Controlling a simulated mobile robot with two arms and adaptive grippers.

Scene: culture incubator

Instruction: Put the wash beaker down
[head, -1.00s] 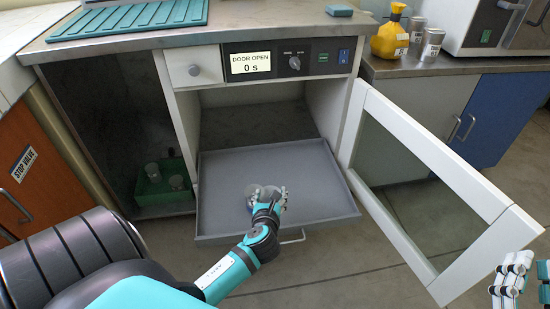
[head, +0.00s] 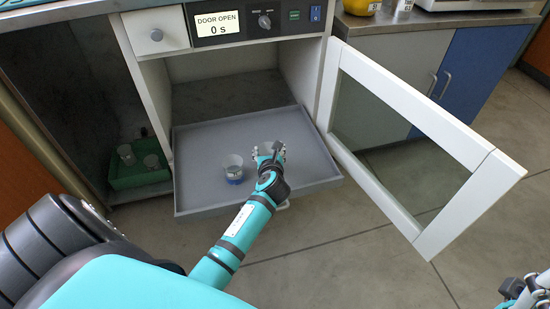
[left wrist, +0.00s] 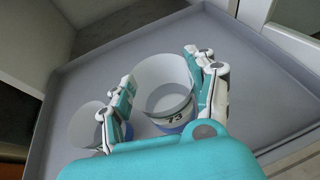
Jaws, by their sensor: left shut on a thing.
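My left gripper (head: 270,158) is over the pulled-out grey tray (head: 320,172), shut on a clear beaker. In the left wrist view the held beaker (left wrist: 163,88) is between the fingers (left wrist: 165,95), roughly upright, with a dark number near its base. I take it for the wash beaker. I cannot tell whether its bottom touches the tray. A second clear beaker (head: 233,168) with a blue base stands on the tray just left of the gripper; it also shows in the left wrist view (left wrist: 88,122). My right gripper (head: 528,296) is partly cut off at the lower right.
The incubator door (head: 400,140) stands open on the right, and the panel (head: 219,24) reads DOOR OPEN. A green rack (head: 140,174) with small vessels sits in the left compartment. The back and right of the tray are clear.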

